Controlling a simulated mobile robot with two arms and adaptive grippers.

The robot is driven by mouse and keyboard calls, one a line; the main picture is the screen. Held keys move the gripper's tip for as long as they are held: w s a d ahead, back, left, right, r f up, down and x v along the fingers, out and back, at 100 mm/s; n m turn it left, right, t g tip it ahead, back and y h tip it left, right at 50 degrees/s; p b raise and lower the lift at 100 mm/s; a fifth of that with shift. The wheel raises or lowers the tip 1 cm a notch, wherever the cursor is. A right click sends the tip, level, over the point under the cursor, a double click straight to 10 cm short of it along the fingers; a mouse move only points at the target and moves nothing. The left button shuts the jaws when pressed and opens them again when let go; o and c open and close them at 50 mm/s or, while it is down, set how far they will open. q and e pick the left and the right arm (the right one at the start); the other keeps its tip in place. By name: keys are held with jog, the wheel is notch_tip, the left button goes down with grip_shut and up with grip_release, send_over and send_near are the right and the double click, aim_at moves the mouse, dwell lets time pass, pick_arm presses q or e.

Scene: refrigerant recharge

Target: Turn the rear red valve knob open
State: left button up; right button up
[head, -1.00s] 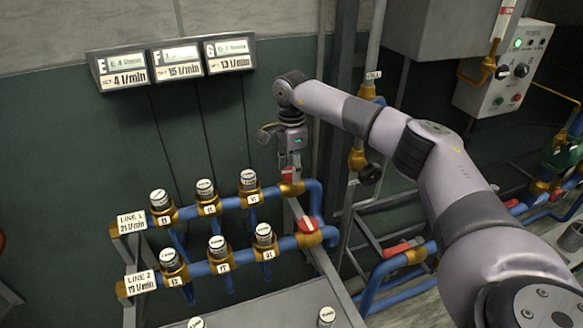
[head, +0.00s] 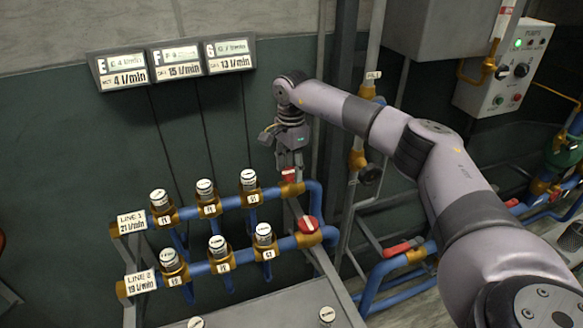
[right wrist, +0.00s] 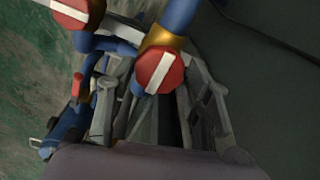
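The rear red valve knob (head: 289,175) sits on a brass valve at the right end of the LINE 1 pipe, partly hidden under my right gripper (head: 290,164). In the right wrist view this knob (right wrist: 158,71) is red with a white bar and lies between the spread fingers. My right gripper (right wrist: 160,95) is open, pointing down at the knob. I cannot tell whether a finger touches it. The front red knob (head: 308,224), at the end of the LINE 2 pipe, also shows in the right wrist view (right wrist: 78,10). My left gripper is not in view.
Two blue pipes (head: 228,203) with several capped brass valves run left of the knobs. A wall display (head: 175,63) hangs above. A vertical pipe with a brass fitting (head: 357,158) stands close to the right of my gripper. A grey tabletop (head: 265,306) lies in front.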

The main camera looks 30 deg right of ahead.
aim_at(292, 171)
jog(key=o, duration=0.3)
jog(key=shift+f, duration=0.1)
notch_tip(292, 171, up, 12)
dwell(0.6)
